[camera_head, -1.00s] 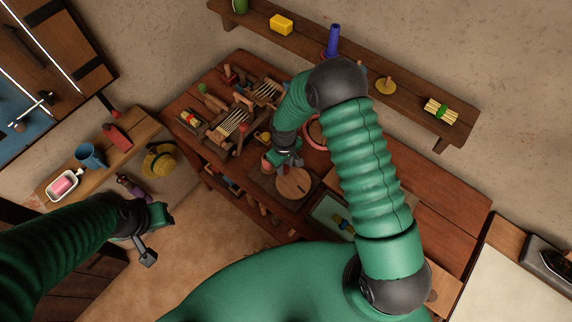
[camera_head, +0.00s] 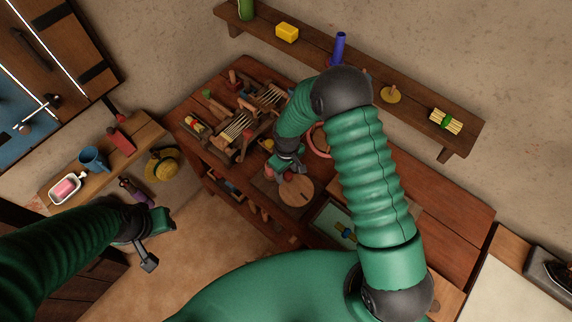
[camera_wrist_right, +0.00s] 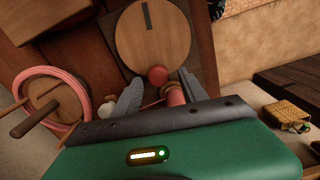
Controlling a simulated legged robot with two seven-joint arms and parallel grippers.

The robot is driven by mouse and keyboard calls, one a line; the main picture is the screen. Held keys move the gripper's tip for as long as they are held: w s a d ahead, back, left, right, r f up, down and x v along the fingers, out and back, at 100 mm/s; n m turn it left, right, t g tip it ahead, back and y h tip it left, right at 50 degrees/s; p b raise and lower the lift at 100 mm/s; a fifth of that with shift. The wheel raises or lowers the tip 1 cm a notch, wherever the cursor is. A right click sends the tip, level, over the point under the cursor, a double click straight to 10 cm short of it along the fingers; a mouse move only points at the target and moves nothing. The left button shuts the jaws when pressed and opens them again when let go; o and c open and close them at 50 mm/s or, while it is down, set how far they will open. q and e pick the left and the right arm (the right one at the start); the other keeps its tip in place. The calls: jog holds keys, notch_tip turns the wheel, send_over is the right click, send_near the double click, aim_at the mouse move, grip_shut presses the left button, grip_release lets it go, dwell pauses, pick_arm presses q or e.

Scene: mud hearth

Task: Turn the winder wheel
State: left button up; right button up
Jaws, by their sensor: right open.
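A round wooden disc with a dark slot, which looks like the winder wheel (camera_head: 297,192), lies on the workbench; it fills the top of the right wrist view (camera_wrist_right: 155,35). A red knob (camera_wrist_right: 157,75) stands near its rim. My right gripper (camera_head: 277,172) is open at the wheel's edge. In the wrist view its fingertips (camera_wrist_right: 159,80) spread either side of the knob; I cannot tell whether they touch it. A reddish spool-like piece (camera_wrist_right: 175,95) shows between the fingers. My left gripper (camera_head: 150,232) hangs over the floor, away from the bench; its jaw opening is unclear.
A pink-rimmed ring with wooden pegs (camera_wrist_right: 42,108) lies beside the wheel. A small loom-like frame (camera_head: 238,125) and tools crowd the bench's left part. A wall shelf (camera_head: 365,75) runs behind.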

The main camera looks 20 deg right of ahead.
notch_tip(320, 180, up, 16)
jog(key=b, duration=0.2)
jog(key=shift+w+r, duration=0.15)
jog(key=shift+r, duration=0.05)
jog(key=f+m+b, duration=0.2)
jog(key=f+m, duration=0.1)
jog(key=f, duration=0.2)
jog(key=f+m+b, duration=0.2)
jog(key=f+m, duration=0.2)
jog(key=f, duration=0.2)
jog(key=f+m+b, duration=0.2)
jog(key=f+m, duration=0.1)
jog(key=f, duration=0.3)
jog(key=shift+s+d+m+b, duration=0.15)
jog(key=shift+s+m+b, duration=0.15)
jog(key=shift+s, duration=0.05)
jog(key=shift+r, duration=0.1)
grip_shut()
